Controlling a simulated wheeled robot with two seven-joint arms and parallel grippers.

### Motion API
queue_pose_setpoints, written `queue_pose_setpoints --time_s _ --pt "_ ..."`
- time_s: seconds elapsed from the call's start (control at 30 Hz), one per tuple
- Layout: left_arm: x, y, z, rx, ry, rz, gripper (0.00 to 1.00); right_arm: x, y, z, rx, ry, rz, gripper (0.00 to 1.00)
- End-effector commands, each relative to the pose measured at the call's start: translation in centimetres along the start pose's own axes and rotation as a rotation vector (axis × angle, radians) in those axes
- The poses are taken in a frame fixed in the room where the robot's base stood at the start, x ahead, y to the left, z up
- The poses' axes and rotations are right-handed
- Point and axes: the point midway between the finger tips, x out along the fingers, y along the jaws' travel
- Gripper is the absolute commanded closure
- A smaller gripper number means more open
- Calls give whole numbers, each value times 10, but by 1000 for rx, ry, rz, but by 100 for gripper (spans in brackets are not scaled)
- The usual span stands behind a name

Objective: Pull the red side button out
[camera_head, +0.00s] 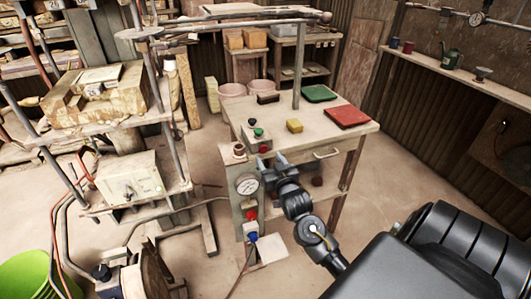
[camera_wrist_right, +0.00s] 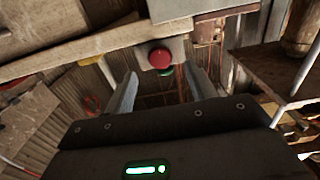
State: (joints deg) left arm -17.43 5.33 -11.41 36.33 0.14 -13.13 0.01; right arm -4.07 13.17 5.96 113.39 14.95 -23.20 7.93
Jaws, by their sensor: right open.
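In the right wrist view the red button (camera_wrist_right: 160,58) sticks out from the grey box (camera_wrist_right: 180,10). My right gripper (camera_head: 270,163) is just in front of the box, its jaws apart and empty. In the right wrist view its two fingers (camera_wrist_right: 161,76) stand left and right of the button, which appears between the tips. I cannot tell how far the tips are from it in depth. My left gripper is not in view.
A metal handle (camera_head: 327,153) is to the right.

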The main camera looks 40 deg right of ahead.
Motion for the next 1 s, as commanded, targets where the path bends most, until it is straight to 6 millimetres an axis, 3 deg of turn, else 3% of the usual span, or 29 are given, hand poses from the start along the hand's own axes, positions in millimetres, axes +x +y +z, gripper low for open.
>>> queue_pose_setpoints --time_s 0.1,0.3,0.67,1.0 --pt "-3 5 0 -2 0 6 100 20 0 -1 -1 1 0 44" --pt "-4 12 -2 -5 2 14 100 40 0 0 -1 -2 0 44" --pt "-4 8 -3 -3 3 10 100 44 0 1 0 -1 -1 44" --pt "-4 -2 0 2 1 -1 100 44 0 1 0 -1 -1 89"
